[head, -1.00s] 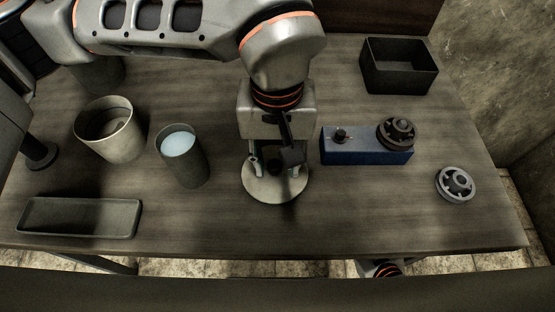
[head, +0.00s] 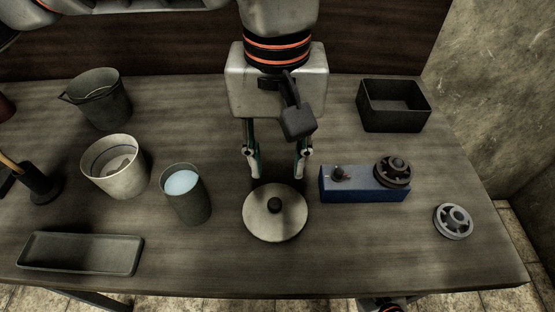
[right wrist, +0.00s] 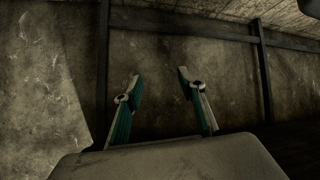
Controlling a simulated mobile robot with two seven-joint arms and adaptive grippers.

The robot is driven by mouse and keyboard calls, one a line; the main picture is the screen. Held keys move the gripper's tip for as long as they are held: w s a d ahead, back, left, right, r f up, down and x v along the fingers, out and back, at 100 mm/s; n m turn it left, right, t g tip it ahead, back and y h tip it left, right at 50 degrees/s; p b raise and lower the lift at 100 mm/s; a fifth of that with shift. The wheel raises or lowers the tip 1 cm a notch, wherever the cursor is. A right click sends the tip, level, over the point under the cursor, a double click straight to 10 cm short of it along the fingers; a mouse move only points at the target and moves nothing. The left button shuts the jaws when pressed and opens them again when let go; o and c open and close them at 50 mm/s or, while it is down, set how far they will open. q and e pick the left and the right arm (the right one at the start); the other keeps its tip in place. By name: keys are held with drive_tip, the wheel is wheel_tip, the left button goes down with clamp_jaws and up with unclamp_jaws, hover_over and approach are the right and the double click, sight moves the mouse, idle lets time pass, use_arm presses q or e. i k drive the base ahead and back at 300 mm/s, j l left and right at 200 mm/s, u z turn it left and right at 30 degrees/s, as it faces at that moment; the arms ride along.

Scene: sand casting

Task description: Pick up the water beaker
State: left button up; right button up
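The water beaker (head: 187,206) is a dark grey cylinder with pale blue liquid at its top. It stands upright on the table, left of centre in the head view. My left gripper (head: 277,168) is open and empty, fingers pointing down, to the right of the beaker and apart from it. It is above and just behind a round cream lid (head: 260,225) with a dark knob. My right gripper (right wrist: 160,90) shows in the right wrist view, open and empty, facing a bare wall.
A cream pot (head: 115,182) stands close left of the beaker, with a dark pitcher (head: 98,100) behind. A shallow tray (head: 80,268) lies front left. A blue block (head: 362,190), a grey wheel-like part (head: 453,221) and a black box (head: 394,118) are to the right.

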sight(182, 184)
drive_tip(key=k, duration=1.5)
